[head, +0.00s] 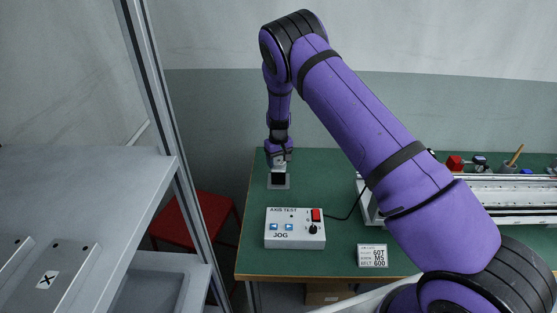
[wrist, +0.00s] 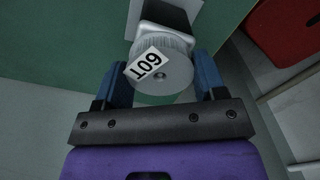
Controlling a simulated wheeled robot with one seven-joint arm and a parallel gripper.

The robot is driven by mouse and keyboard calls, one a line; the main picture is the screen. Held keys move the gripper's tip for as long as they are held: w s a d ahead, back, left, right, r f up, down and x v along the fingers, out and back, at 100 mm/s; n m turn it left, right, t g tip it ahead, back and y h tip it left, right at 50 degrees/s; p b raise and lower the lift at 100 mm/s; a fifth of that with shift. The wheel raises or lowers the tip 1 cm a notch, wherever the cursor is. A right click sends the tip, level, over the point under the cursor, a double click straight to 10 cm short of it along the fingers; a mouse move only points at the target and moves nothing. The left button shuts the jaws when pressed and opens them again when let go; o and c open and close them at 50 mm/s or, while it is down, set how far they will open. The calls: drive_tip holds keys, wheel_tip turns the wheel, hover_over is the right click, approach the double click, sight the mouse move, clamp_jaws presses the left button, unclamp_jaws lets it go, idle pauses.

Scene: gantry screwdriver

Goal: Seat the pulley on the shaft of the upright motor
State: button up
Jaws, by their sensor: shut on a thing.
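The pulley (wrist: 165,72) is a silver toothed disc with a white "60T" label, upside down in the wrist view. My gripper (wrist: 163,64) is shut on it, with a blue finger at either side. The upright motor (head: 278,180) is a dark block on a light grey base at the bench's left end. In the head view, my gripper (head: 279,157) is directly above it. The motor (wrist: 168,13) also shows beyond the pulley in the wrist view. The pulley hides the shaft, so I cannot tell whether the pulley is around it or just above it.
The "AXIS TEST" jog box (head: 295,228) stands in front of the motor on the green bench (head: 340,260). A "60T" card (head: 373,256) lies to its right. A gantry rail (head: 510,198) is on the right. A red stool (head: 205,220) is left of the bench.

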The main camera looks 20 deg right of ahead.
drive_tip(key=o, duration=1.1)
drive_tip(key=shift+o, duration=0.2)
drive_tip(key=shift+r, duration=0.1)
wheel_tip(320, 180, up, 11)
wheel_tip(320, 180, up, 16)
drive_tip(key=r+m+t+y, duration=0.1)
hover_over(279, 161)
drive_tip(key=s+d, duration=0.2)
drive_tip(key=s, duration=0.5)
drive_tip(key=s+d+r+t, duration=0.1)
drive_tip(key=s+d+r, duration=0.1)
drive_tip(key=s+r, duration=1.15)
drive_tip(key=s+d+r+t, duration=0.1)
drive_tip(key=s+r, duration=0.1)
drive_tip(key=s, duration=1.2)
drive_tip(key=s+d+r+m+t+h, duration=0.1)
drive_tip(key=s+r+t, duration=0.1)
drive_tip(key=s, duration=1.2)
drive_tip(key=shift+s+d, duration=0.25)
drive_tip(key=shift+d, duration=0.05)
